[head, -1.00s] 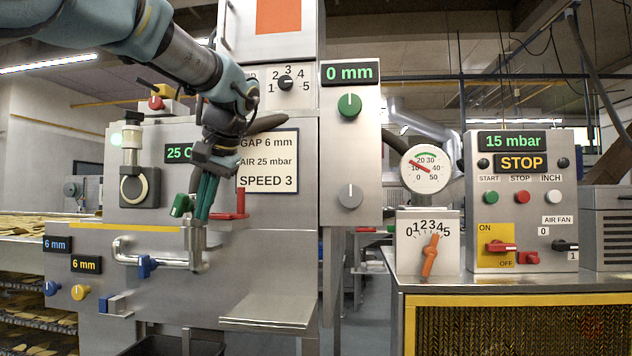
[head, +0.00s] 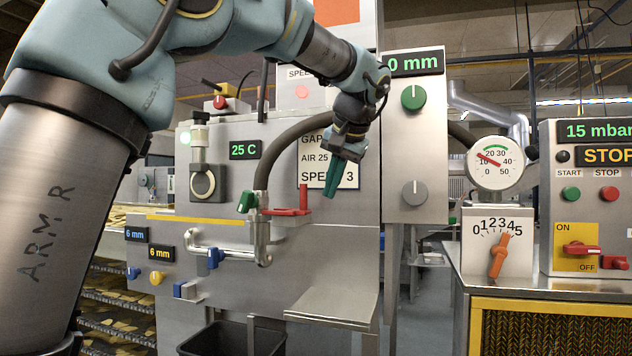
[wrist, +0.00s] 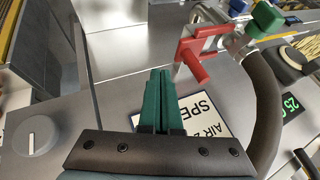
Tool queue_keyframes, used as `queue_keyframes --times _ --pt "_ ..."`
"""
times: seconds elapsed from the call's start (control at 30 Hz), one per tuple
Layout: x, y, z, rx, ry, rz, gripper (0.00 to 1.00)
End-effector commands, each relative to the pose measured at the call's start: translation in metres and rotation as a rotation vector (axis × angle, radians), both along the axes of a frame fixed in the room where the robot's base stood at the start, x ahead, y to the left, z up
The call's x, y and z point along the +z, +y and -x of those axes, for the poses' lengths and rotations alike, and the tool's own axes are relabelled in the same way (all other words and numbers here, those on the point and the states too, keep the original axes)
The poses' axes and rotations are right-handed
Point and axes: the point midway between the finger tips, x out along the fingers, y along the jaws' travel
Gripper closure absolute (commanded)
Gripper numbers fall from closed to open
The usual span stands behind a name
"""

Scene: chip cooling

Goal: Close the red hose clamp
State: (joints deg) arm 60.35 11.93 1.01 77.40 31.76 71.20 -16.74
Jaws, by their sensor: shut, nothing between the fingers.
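The red hose clamp (head: 287,211) sits at the lower end of the dark hose (head: 290,143), by the metal pipe. Its red handle (head: 303,197) stands upright and sticks out. In the wrist view the clamp (wrist: 196,42) is at the upper middle, with its handle (wrist: 194,66) pointing toward the camera's lower right. My gripper (head: 330,192) has green fingers, which are shut and empty. It is just right of the handle in the head view, apart from it. The fingers also show in the wrist view (wrist: 162,72), left of the handle.
A green valve handle (head: 246,201) is just left of the clamp. A blue-handled valve (head: 214,257) is on the pipe below. A metal chute (head: 330,303) sticks out lower right. The grey knob panel (head: 415,150) stands right of my gripper. The hose arcs behind my wrist.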

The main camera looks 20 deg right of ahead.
Motion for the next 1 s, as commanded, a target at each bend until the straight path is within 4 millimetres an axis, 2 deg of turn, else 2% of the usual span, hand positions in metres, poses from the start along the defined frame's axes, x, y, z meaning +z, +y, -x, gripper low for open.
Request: queue_keyframes --times 0.03,0.23,0.77,1.0 --pt "0.006 0.008 -0.008 0.005 -0.001 0.0 1.0" --pt "0.004 0.019 -0.025 0.001 0.0 0.001 1.0" --pt "0.003 0.026 -0.033 0.003 -0.001 0.001 1.0" --pt "0.002 0.054 -0.059 0.005 -0.001 0.002 1.0"
